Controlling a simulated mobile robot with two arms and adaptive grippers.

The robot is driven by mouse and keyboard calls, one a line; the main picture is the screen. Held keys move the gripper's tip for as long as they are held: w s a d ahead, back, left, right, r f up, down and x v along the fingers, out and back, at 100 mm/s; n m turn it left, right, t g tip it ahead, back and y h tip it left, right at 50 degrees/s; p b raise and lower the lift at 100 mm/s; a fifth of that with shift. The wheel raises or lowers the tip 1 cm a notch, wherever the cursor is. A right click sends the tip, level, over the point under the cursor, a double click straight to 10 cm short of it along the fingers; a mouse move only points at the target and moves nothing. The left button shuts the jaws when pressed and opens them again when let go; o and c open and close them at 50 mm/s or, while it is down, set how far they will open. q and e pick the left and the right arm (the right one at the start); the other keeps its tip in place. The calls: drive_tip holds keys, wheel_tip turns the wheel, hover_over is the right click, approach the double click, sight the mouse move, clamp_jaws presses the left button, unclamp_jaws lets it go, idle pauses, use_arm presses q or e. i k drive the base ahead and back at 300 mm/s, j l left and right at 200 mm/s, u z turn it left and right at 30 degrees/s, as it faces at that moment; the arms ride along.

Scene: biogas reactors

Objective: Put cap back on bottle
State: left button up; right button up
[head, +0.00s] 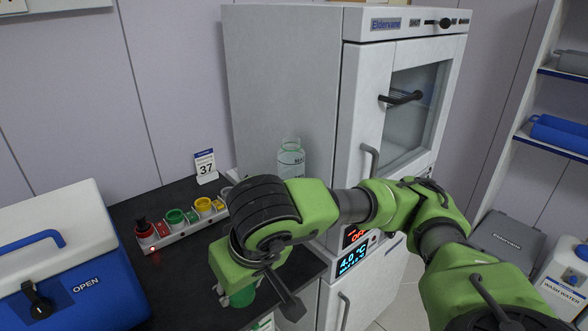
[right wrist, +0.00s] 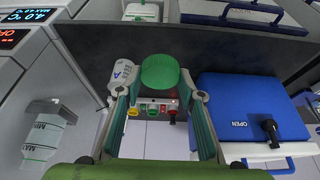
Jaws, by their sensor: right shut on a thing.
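My left gripper is in neither view.
A strip with red, green and yellow pieces (head: 180,226) and a "37" sign (head: 205,167) stand on the dark counter (head: 125,210). A blue and white cooler (head: 60,262) is at left. The tall cabinet (head: 345,110) borders the right.

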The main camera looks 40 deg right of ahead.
sight(292, 156)
drive_tip(key=z, duration=2.2)
drive_tip(key=k+j+z, duration=0.15)
drive_tip(key=k+j, duration=0.65)
drive_tip(key=k, duration=0.05)
